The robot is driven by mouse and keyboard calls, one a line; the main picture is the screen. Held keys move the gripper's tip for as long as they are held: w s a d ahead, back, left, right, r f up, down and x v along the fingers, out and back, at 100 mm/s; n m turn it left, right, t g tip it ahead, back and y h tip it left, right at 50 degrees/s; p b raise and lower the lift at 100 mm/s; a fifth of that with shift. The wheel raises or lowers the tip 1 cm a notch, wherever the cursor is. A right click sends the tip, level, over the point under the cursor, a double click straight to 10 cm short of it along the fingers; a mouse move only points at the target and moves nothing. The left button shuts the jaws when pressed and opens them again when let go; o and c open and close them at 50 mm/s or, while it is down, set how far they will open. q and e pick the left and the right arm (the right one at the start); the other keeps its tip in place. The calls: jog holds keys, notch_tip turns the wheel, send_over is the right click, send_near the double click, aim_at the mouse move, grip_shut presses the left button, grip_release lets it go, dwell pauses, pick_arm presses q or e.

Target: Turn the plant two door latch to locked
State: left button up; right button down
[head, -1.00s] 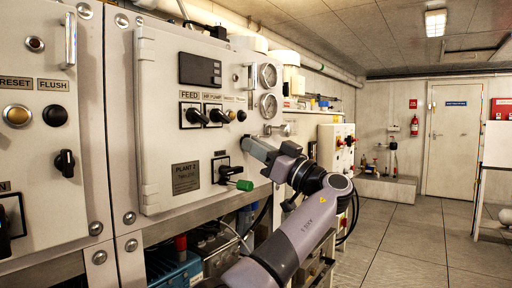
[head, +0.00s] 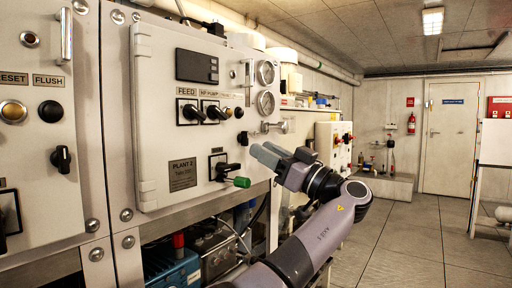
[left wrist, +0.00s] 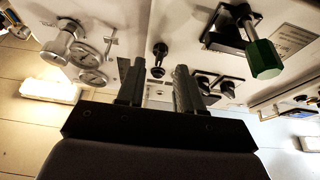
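The plant two door (head: 150,120) is a pale cabinet door with a "PLANT 2" label plate (head: 182,175), and it looks closed. A small black latch (head: 243,138) sits near its right edge; in the head view it is too small to read its angle. In the left wrist view the black latch (left wrist: 159,58) shows beyond the gap between my fingers, apart from them. My left gripper (head: 266,155) is just right of and below the latch. The left wrist view shows its two fingers (left wrist: 159,88) spread with nothing between them. My right gripper is not in view.
A green-handled valve lever (head: 238,182) sticks out below the latch. Black selector knobs (head: 192,113), a metal pull handle (head: 249,73) and round gauges (head: 266,103) are close by. Blue equipment (head: 175,270) lies under the cabinet. The floor (head: 410,230) at the right is open.

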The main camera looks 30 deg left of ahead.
pick_arm(q)
jog(key=v, duration=0.3)
jog(key=shift+f, duration=0.1)
dwell(0.3)
